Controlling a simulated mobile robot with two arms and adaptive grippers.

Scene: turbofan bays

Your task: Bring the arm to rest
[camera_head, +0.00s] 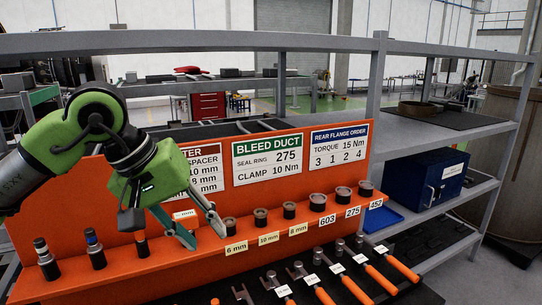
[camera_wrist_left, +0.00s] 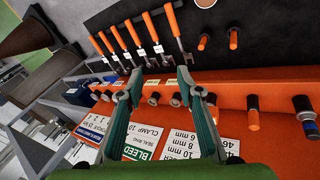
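My left gripper (camera_head: 207,238) is green with grey-teal fingers and reaches in from the left, in front of the orange rack (camera_head: 205,268). Its two fingers are spread apart with nothing between them. In the left wrist view the gripper (camera_wrist_left: 160,82) also shows open and empty, its fingertips over the row of small rings on the rack's ledge. I cannot tell how far the tips are above the ledge. My left arm is bent and raised, and it hides part of the rack's left sign. My right gripper is not in view.
Dark cylindrical tools (camera_head: 96,250) stand at the ledge's left, and rings (camera_head: 261,217) sit right of the gripper. Orange-handled wrenches (camera_head: 355,289) lie on the dark mat in front. Signs (camera_head: 267,158) line the rack's back panel. A grey shelf (camera_head: 430,130) holds a blue box (camera_head: 425,180).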

